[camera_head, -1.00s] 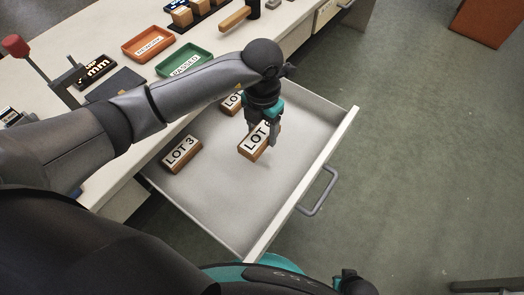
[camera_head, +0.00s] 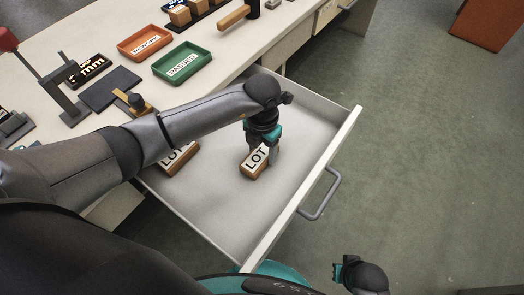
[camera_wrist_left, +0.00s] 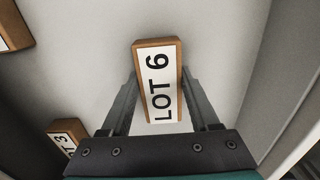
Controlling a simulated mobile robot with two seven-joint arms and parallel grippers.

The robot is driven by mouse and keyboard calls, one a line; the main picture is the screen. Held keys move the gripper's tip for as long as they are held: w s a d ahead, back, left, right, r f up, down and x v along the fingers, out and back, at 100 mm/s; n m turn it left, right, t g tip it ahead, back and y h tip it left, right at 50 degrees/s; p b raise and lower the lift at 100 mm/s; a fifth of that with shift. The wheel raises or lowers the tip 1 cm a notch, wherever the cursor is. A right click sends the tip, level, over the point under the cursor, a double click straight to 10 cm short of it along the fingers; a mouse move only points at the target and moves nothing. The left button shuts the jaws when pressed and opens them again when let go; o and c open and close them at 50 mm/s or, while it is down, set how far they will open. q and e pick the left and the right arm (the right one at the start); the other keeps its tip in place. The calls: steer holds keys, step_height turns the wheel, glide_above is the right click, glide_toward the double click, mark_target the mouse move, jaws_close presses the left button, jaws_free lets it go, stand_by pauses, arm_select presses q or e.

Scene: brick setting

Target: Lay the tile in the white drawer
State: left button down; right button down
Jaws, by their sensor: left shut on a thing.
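The wooden tile with a white "LOT 6" face (camera_wrist_left: 158,82) sits between both fingers of my left gripper in the left wrist view. In the head view, my left gripper (camera_head: 264,148) is shut on this tile (camera_head: 256,161), inside the open white drawer (camera_head: 222,215). The tile is low over the drawer floor; I cannot tell whether it touches. The "LOT 3" tile (camera_head: 178,160) lies to the left in the drawer, partly behind my arm. Another tile edge (camera_wrist_left: 14,28) shows at the top left of the wrist view. My right gripper (camera_head: 345,270) is at the bottom, its fingers unclear.
The drawer's front wall with a grey handle (camera_head: 322,198) is to the right. The desk above holds an orange "REWORK" tray (camera_head: 145,43), a green "PASSED" tray (camera_head: 182,63) and a dark stand (camera_head: 62,98). The drawer's front part is clear.

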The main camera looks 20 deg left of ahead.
mark_target(262, 151)
arm_select(q)
steer(key=shift+f, duration=0.1)
arm_select(e)
steer(key=shift+r, duration=0.1)
arm_select(q)
steer(key=shift+c, duration=0.6)
jaws_free()
arm_select(e)
steer(key=shift+r, duration=0.1)
arm_select(q)
steer(key=shift+r, duration=0.25)
step_height(262, 151, up, 12)
steer(key=p, duration=0.4)
steer(key=shift+f, duration=0.15)
arm_select(e)
steer(key=s+d+f, duration=0.4)
steer(key=s+f, duration=0.1)
steer(key=f, duration=0.1)
steer(key=shift+s+d+f+h, duration=0.25)
steer(key=shift+s+h, duration=0.05)
